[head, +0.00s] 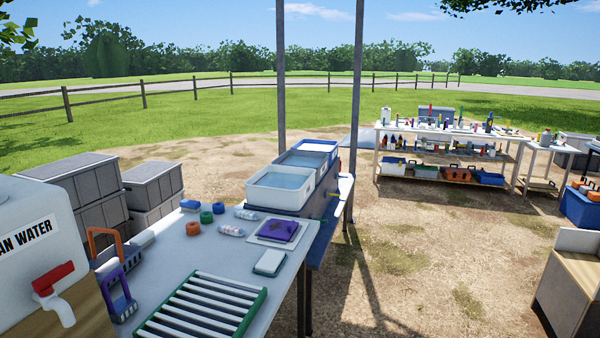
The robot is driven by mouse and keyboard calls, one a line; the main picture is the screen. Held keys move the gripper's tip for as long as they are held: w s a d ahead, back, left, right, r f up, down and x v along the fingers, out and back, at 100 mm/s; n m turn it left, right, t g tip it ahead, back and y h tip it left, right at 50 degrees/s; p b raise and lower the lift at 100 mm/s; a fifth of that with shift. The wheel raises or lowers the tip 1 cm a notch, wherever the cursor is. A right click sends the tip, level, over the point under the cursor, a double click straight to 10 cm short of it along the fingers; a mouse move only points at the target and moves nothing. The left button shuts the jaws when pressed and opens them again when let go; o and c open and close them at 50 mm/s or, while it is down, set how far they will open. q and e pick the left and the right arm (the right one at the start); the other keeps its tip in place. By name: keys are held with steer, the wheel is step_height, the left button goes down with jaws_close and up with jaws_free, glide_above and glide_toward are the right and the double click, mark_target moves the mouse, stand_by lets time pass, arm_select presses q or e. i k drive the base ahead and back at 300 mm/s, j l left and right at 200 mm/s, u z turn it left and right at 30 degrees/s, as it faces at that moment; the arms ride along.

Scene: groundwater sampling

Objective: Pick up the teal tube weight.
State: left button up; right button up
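Several small round pieces sit together toward the far left part of the grey table (173,265). The green-teal one (206,217) looks most like the teal tube weight. An orange-red piece (193,228) is just in front of it, and a blue one (218,208) is just behind it to the right. Their fine shape is too small to tell. Neither of my grippers is in the head view, so I cannot see their state.
A white water container with red tap (52,285) and a blue-purple carrier (118,292) stand at the left. Water basins (281,198) stand behind.

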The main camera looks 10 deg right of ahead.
mark_target(241, 214)
steer(key=u, duration=0.4)
steer(key=i+l+u, duration=0.2)
steer(key=l+u, duration=0.25)
steer(key=i+l+u, duration=0.1)
steer(key=l+u, duration=0.75)
steer(key=l, duration=0.25)
